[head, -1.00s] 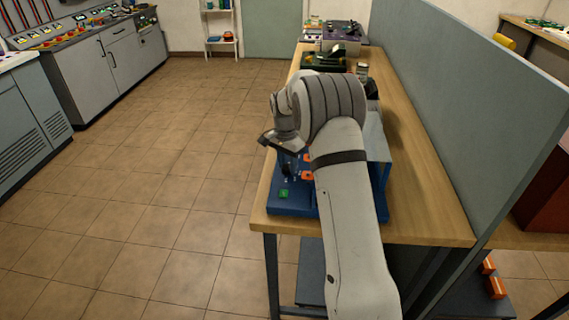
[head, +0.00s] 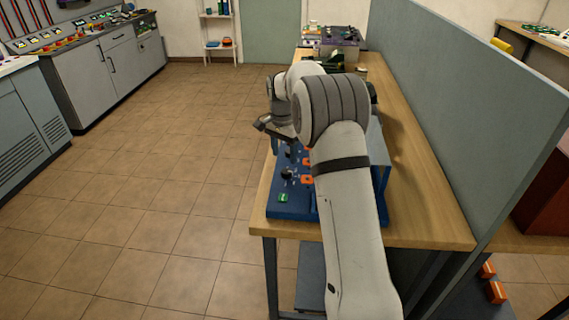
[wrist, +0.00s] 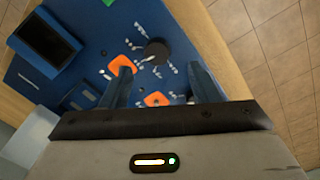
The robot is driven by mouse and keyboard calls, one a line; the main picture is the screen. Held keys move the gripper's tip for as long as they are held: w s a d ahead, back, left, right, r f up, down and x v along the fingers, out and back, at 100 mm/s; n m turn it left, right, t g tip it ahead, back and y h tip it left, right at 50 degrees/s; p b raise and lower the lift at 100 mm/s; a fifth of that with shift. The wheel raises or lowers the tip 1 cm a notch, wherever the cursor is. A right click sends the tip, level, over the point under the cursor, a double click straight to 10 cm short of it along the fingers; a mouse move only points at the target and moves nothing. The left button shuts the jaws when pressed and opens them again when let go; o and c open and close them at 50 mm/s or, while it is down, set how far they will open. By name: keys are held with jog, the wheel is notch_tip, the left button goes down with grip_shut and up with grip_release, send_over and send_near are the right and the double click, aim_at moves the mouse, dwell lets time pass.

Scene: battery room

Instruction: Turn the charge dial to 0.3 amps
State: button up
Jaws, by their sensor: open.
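The blue charger unit (head: 295,208) stands at the near end of the wooden bench. Its panel has a black dial (head: 288,174) with white marks around it, above a green switch (head: 283,197); a second dark knob (head: 289,152) sits farther back. In the wrist view a black dial (wrist: 155,52) shows beyond my gripper (wrist: 162,78), whose fingers are apart with nothing clearly between them. White marks ring that dial; its reading is too small to tell. Orange parts (wrist: 122,54) lie beside it. My fingertips are hidden in the head view.
A dark display (wrist: 45,40) is set in the panel. A grey partition (head: 470,110) runs along the bench's right side. Other equipment (head: 338,38) stands at the bench's far end. Open tiled floor (head: 160,160) lies to the left.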

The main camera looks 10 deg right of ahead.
jog(key=shift+r, duration=0.9)
